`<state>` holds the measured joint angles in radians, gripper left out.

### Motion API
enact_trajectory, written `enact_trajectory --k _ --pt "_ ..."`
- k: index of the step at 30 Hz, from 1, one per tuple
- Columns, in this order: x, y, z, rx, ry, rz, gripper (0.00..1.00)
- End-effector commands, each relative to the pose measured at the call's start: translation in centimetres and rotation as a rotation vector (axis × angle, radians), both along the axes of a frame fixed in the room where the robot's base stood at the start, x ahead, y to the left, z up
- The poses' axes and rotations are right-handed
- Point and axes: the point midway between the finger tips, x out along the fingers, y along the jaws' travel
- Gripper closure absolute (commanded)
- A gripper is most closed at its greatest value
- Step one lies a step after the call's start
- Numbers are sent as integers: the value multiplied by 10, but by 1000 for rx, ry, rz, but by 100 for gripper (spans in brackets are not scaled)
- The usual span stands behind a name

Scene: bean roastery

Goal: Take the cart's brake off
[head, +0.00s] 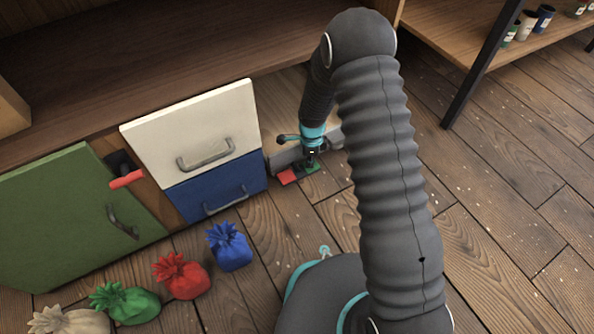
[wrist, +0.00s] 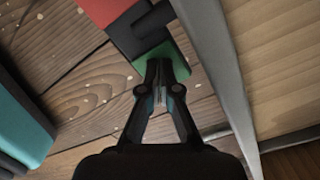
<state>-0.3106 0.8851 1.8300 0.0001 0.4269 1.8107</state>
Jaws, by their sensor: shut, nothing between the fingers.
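A rocker pedal with a red end (head: 289,177) and a green end (head: 313,168) sits low beside a grey metal edge (head: 284,158), which seems to be the cart's frame. In the wrist view, the red end (wrist: 100,10) is at the top, a dark piece lies in the middle, and the green end (wrist: 180,62) is nearest me. My gripper (wrist: 162,68) is shut and empty, pointing down, with its tips over the green end. It also shows in the head view (head: 312,162). I cannot tell whether the tips touch the pedal.
A cabinet with a white drawer (head: 190,130), a blue drawer (head: 222,186) and an open green door (head: 70,215) stands left of the pedal. Several tied sacks, one blue (head: 229,246) and one red (head: 180,275), lie on the floor. A shelf leg (head: 480,75) stands right.

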Motion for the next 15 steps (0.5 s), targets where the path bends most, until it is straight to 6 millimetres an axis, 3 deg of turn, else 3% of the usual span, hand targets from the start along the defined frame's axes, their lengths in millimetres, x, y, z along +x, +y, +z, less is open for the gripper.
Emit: enact_trajectory --k 7,15 --pt "0 0 2 0 -1 0 100" --pt "0 0 19 0 -1 0 100"
